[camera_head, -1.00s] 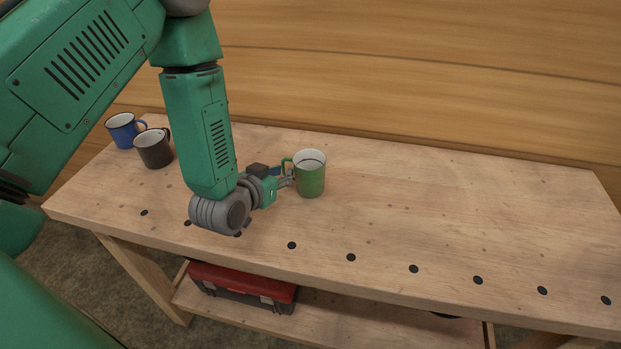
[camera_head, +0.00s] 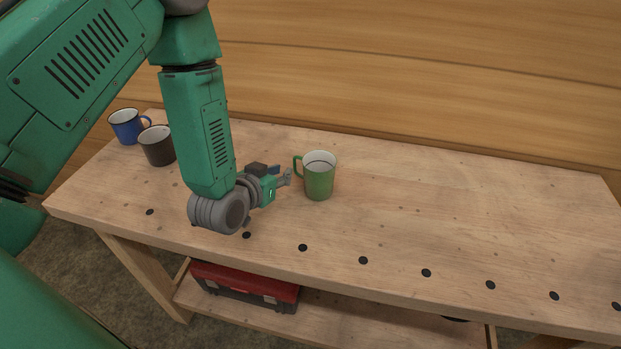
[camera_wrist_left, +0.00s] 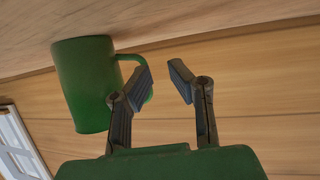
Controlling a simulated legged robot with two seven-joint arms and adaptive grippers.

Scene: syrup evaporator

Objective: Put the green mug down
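The green mug (camera_head: 319,180) stands upright on the wooden workbench (camera_head: 450,220), its handle pointing left toward my left gripper. My left gripper (camera_head: 287,178) is just left of the mug, with a small gap between its fingertips and the handle in the head view. In the left wrist view the gripper (camera_wrist_left: 162,80) has its fingers apart with nothing between them. There the mug (camera_wrist_left: 85,85) appears upside down at the left, its handle partly behind one finger. My right gripper is not in view.
A blue mug (camera_head: 126,127) and a dark brown mug (camera_head: 158,146) stand at the bench's left end. A red toolbox (camera_head: 245,286) sits on the lower shelf. The bench right of the green mug is clear. A wooden wall (camera_head: 420,70) is behind.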

